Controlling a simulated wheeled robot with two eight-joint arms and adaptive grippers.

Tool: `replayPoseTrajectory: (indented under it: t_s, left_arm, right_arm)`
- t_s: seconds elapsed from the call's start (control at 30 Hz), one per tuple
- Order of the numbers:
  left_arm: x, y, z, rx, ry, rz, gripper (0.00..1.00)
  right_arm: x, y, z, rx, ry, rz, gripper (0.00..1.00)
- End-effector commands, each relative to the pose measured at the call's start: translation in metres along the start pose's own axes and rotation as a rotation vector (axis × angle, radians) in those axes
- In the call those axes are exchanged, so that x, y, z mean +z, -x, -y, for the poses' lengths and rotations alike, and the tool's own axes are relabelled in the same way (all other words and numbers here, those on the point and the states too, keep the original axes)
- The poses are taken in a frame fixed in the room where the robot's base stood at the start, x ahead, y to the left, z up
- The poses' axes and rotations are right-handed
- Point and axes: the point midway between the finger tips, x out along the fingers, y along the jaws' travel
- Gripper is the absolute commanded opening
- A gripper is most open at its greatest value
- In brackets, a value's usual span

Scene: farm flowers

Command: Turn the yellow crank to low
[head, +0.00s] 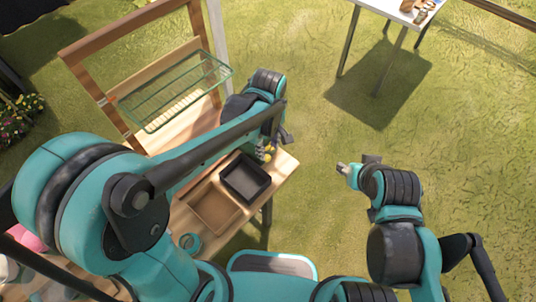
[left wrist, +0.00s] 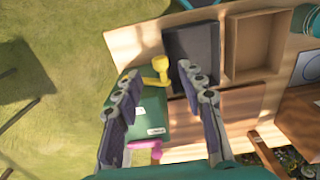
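The yellow crank (left wrist: 157,75) sticks out at the far end of a green box (left wrist: 151,112) in the left wrist view. It also shows, partly hidden by my arm, at the table edge in the head view (head: 266,153). A pink crank (left wrist: 147,148) is on the near end of the box. My left gripper (left wrist: 158,71) is open, its fingers on either side of the green box in the picture. The yellow crank appears between the tips, with gaps to both; the height difference is unclear. My right gripper (head: 343,169) is off over the grass.
A black tray (head: 245,178) and a wooden tray (head: 213,208) lie on the wooden table beside the box. A green wire basket (head: 170,92) hangs at the back. A teal ring (head: 190,242) lies near the table's front.

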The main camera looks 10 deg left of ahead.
Motion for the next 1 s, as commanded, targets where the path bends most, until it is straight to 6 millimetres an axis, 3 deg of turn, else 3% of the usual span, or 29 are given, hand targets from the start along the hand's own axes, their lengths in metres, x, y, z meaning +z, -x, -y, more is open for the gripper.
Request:
replayPoseTrajectory:
  t_s: [0.1,0.3,0.63,0.8,1.0]
  left_arm:
    - [0.0,-0.024,0.0,0.001,0.0,0.0,0.4]
    - [-0.001,-0.045,0.0,0.002,-0.001,-0.001,0.4]
    - [-0.001,-0.049,0.0,0.002,-0.001,-0.001,0.4]
    - [-0.001,-0.049,0.0,0.002,-0.001,-0.001,0.0]
    - [-0.001,-0.049,0.0,0.004,-0.002,-0.001,0.0]
  right_arm:
    - [0.006,-0.008,0.0,0.0,0.0,0.0,0.4]
    - [0.01,-0.013,0.0,0.0,0.0,0.0,0.4]
    - [0.01,-0.013,0.0,0.0,0.0,0.0,0.4]
    - [0.01,-0.013,0.0,0.0,0.0,0.0,0.4]
    - [0.01,-0.014,0.0,0.0,0.0,0.0,0.4]
